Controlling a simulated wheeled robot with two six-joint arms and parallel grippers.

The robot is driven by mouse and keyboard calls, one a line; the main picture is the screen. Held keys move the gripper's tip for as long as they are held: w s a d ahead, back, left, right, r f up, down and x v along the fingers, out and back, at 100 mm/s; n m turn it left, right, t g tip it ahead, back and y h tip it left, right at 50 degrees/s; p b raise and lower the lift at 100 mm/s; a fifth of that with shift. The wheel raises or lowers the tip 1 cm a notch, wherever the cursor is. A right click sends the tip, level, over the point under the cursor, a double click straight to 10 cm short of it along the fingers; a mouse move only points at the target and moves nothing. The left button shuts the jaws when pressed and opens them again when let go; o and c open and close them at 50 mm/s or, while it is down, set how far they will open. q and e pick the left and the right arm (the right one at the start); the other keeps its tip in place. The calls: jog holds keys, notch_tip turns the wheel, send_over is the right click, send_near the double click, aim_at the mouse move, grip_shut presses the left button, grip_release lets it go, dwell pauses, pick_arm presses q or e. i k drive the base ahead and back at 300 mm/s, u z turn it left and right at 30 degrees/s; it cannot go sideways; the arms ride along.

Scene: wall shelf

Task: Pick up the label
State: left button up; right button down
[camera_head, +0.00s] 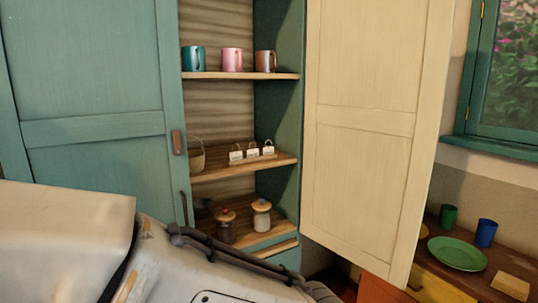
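Several small white labels with loops stand in a row on the middle shelf; the middle label (252,153) sits between a left label (236,157) and a right label (268,150). What is written on them is too small to read. Neither of my grippers is in view. A large pale arm link of mine fills the lower left and hides part of the lower cupboard.
A basket (196,155) stands left of the labels. Mugs (232,59) line the upper shelf, and jars (261,215) stand on the lower shelf. The cream door (366,120) stands open at right. A green plate (457,253) and cups (486,232) sit on a counter.

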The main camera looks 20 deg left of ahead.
aim_at(252, 152)
jog(key=u, duration=0.25)
jog(key=k, duration=0.45)
jog(key=u, duration=1.4)
jog(key=i, duration=0.7)
jog(key=z, duration=0.55)
jog(key=i, duration=0.55)
jog(key=z, duration=0.7)
